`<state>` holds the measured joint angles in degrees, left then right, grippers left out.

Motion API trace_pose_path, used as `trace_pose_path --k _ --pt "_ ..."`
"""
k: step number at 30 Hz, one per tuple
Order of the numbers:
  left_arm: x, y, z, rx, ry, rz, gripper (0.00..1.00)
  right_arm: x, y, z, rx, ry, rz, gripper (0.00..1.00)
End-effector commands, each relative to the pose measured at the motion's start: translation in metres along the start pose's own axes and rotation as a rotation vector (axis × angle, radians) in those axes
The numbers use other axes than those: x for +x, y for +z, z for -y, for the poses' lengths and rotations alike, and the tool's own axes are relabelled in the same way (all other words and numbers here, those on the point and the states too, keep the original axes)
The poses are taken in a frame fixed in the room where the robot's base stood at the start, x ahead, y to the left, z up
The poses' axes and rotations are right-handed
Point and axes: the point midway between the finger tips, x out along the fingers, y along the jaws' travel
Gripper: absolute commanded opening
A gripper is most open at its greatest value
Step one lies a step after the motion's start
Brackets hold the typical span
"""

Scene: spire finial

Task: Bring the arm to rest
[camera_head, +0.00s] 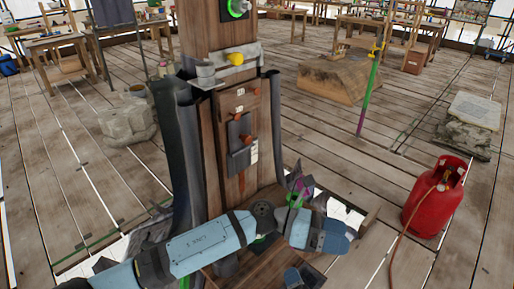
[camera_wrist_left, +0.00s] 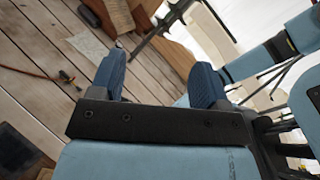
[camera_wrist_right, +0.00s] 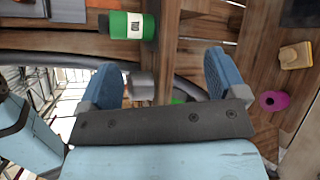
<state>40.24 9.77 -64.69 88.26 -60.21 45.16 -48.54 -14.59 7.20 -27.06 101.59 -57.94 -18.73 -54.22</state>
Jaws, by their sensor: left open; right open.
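My left arm (camera_head: 205,243) comes in from the bottom left of the head view and crosses low in front of the wooden post. I cannot make out the right gripper in the head view.
The wooden post (camera_head: 195,30) stands close in front. A red gas bottle (camera_head: 435,198) with a hose is at the right. Stone blocks (camera_head: 128,125) (camera_head: 470,122) stand on either side. A green can (camera_wrist_right: 127,25) and a magenta item (camera_wrist_right: 273,101) show near the right gripper.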

Motion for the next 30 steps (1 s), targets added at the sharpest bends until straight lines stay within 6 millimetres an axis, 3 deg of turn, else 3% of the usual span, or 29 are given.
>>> trace_pose_path --k 7,11,14,17,23,30 --pt "-0.033 0.019 0.013 -0.514 0.025 0.520 0.70 -0.033 0.012 0.011 0.426 -0.093 -0.009 0.90" --pt "-0.069 0.012 0.008 -0.794 0.037 0.777 0.70 -0.050 0.018 0.017 0.650 -0.140 -0.004 0.90" --pt "-0.101 -0.005 0.005 -1.010 0.044 0.971 0.70 -0.063 0.022 0.021 0.821 -0.176 0.004 0.90" --pt "-0.135 -0.030 0.003 -1.222 0.049 1.163 0.70 -0.077 0.026 0.024 0.993 -0.209 0.016 0.90" --pt "-0.203 -0.108 0.014 -1.635 0.054 1.547 0.70 -0.105 0.034 0.028 1.331 -0.273 0.049 0.90" --pt "-0.267 -0.220 0.064 -2.055 0.046 1.997 0.70 -0.137 0.043 0.030 1.716 -0.337 0.103 0.90"
